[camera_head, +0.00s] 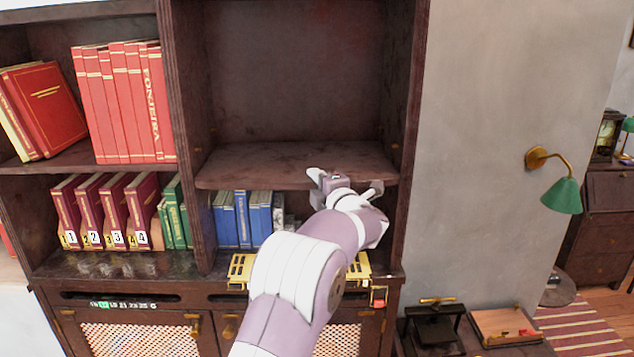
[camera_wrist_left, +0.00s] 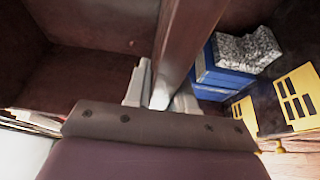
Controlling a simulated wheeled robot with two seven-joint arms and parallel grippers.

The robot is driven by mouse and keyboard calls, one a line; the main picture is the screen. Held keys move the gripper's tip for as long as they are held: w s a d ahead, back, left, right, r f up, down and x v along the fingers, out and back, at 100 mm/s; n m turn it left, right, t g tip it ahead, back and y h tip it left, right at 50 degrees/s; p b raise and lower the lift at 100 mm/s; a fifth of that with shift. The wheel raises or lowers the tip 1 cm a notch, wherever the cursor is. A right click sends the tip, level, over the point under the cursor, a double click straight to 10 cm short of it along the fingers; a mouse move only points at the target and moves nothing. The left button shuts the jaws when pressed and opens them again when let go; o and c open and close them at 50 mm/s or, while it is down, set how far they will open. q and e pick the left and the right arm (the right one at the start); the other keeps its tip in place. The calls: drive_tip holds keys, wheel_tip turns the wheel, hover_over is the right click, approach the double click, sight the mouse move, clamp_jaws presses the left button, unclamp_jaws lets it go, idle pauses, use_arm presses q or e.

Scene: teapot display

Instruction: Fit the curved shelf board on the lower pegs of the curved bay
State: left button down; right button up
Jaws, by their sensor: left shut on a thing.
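The curved shelf board (camera_head: 285,160) is dark brown with a bowed front edge. It lies about level across the curved bay (camera_head: 290,70), above the blue books. My left gripper (camera_head: 328,180) is at the board's front edge, right of its middle. In the left wrist view the board (camera_wrist_left: 190,45) shows edge-on between the fingers of the left gripper (camera_wrist_left: 160,95), which is shut on it. The lower pegs are hidden, so I cannot tell whether the board rests on them. My right gripper is not in view.
Blue books (camera_head: 243,218) and a grey speckled block (camera_wrist_left: 248,48) stand under the board. Yellow slotted pieces (camera_head: 240,268) lie on the ledge below. A green wall lamp (camera_head: 562,193) is at right. The bay above the board is empty.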

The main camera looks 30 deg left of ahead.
use_arm(q)
drive_tip(key=shift+w+a+r, duration=0.15)
drive_tip(key=shift+w+r, duration=0.05)
drive_tip(key=c, duration=0.9)
unclamp_jaws()
drive_tip(key=shift+c, duration=0.2)
drive_tip(key=shift+o, duration=0.4)
drive_tip(key=shift+s, duration=0.1)
drive_tip(key=shift+f, duration=0.25)
drive_tip(key=b+v, duration=0.6)
drive_tip(key=v, duration=0.6)
drive_tip(key=shift+s+d+b, duration=0.25)
drive_tip(key=shift+d+b, duration=0.1)
drive_tip(key=shift+b, duration=0.05)
drive_tip(key=shift+r, duration=0.15)
